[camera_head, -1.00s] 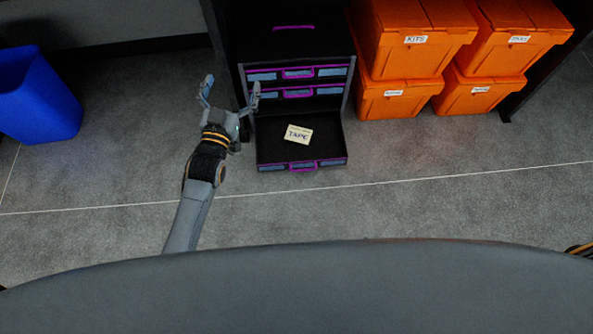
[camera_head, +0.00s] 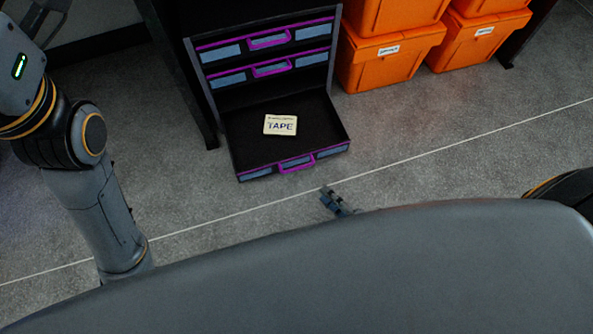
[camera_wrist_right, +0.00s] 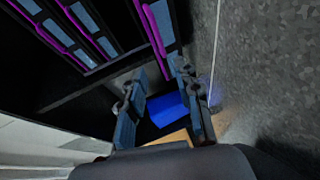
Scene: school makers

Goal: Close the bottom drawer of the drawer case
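The black drawer case with purple trim (camera_head: 262,57) stands on the floor. Its bottom drawer (camera_head: 290,163) is pulled out, with a purple handle on its front. A cream card reading TAPE (camera_head: 280,125) lies inside. My right gripper (camera_head: 332,198) shows small just in front of the drawer, apart from it in the picture and partly hidden by my body. In the right wrist view my right gripper (camera_wrist_right: 158,74) has its fingers apart with nothing held, near the front of the bottom drawer (camera_wrist_right: 155,38). My left arm is at the left; its gripper is out of sight.
Orange bins (camera_head: 390,55) are stacked right of the case. A dark upright (camera_head: 182,75) stands close on its left. A blue bin (camera_wrist_right: 168,108) shows beyond my right fingers in the wrist view. Grey floor is clear in front of the drawer.

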